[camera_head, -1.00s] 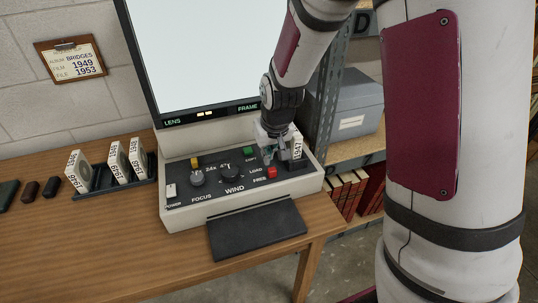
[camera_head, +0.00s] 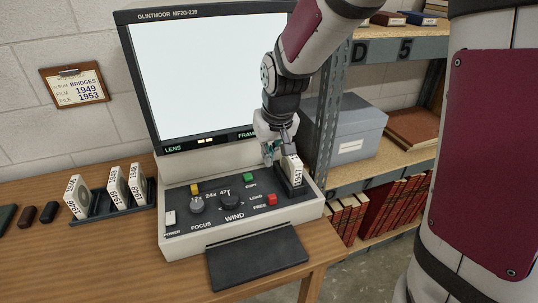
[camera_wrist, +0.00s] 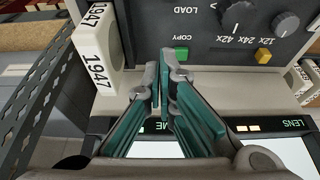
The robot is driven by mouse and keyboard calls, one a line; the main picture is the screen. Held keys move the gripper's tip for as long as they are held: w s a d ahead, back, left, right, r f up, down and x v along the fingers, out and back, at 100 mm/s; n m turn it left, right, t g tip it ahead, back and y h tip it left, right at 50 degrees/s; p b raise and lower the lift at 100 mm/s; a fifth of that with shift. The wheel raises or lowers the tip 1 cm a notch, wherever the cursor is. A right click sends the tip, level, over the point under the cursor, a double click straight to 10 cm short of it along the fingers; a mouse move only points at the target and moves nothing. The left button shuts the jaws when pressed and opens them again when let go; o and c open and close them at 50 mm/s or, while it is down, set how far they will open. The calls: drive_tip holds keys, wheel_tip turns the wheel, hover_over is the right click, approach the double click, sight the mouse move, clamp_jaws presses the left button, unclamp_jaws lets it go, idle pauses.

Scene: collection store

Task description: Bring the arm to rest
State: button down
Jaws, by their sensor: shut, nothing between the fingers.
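My gripper (camera_head: 272,158) is shut and empty. It hangs just above the control panel of the film reader (camera_head: 187,240), in front of the lower right of the screen. In the wrist view my gripper (camera_wrist: 160,72) has its fingertips together, with the green COPY button (camera_wrist: 181,53) close beyond them. The white box marked 1947 (camera_head: 296,171) stands upright in a dark holder at the panel's right end, beside my gripper. The same 1947 box (camera_wrist: 97,60) is at the left in the wrist view, apart from the fingers.
A dark rack (camera_head: 150,189) with several white film boxes stands on the wooden table (camera_head: 120,260), left of the reader. Metal shelves (camera_head: 327,130) with a grey box (camera_head: 350,130) and red books rise close on the right. A clipboard (camera_head: 76,85) hangs on the wall.

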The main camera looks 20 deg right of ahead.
drive_tip(key=s+r+p, duration=0.1)
drive_tip(key=s+r, duration=0.4)
drive_tip(key=s, duration=0.4)
drive_tip(key=s+r+p, duration=0.2)
drive_tip(key=s+r, duration=0.3)
drive_tip(key=s, duration=0.5)
drive_tip(key=s+r+p, duration=0.2)
drive_tip(key=s+r, duration=0.4)
drive_tip(key=s, duration=0.4)
drive_tip(key=shift+s+d, duration=0.15)
drive_tip(key=shift+d, duration=0.15)
